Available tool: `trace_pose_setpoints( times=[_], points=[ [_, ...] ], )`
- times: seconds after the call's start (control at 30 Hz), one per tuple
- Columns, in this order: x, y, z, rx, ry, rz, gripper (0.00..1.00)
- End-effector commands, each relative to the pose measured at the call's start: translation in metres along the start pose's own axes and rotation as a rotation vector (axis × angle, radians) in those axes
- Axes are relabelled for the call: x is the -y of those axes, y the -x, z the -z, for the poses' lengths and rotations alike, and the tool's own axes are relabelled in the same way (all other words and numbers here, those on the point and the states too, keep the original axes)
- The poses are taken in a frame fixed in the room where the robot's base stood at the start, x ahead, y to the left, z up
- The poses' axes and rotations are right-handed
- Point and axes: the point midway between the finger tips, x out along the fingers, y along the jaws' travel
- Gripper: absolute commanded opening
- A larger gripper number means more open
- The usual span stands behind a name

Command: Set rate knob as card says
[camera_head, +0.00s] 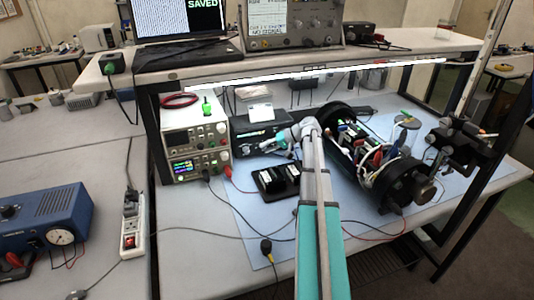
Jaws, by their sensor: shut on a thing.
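A black instrument box (243,133) with a small lit green display stands under the shelf. A white card (261,113) lies on its top; its writing is too small to read. My arm reaches in from the bottom, and my gripper (271,145) is at the right part of the box's front. It is shut on a knob there. The knob is hidden by the fingers, so its setting and label cannot be read.
A beige power supply stack (195,140) stands left of the box. A dark block (274,181) lies in front. An opened black cylinder (372,158) with wires lies to the right, beside a dark stand (463,145). Cables cross the blue mat (247,219).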

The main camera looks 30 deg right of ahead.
Motion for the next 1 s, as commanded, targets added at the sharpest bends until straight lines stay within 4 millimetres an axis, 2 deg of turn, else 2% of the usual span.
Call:
trace_pose_setpoints(
  times=[0.03, 0.7, 0.73, 0.9, 1.0],
  points=[
    [-0.0053, -0.0016, -0.0020, 0.004, -0.009, 0.014, 0.00],
    [-0.0015, 0.0000, -0.0018, 0.005, -0.037, 0.081, 0.00],
    [-0.0015, 0.0000, -0.0018, 0.005, -0.037, 0.081, 0.40],
    [-0.0012, -0.0001, -0.0012, 0.004, -0.037, 0.082, 0.69],
    [-0.0009, -0.0002, -0.0009, 0.003, -0.036, 0.083, 0.69]
  ],
)
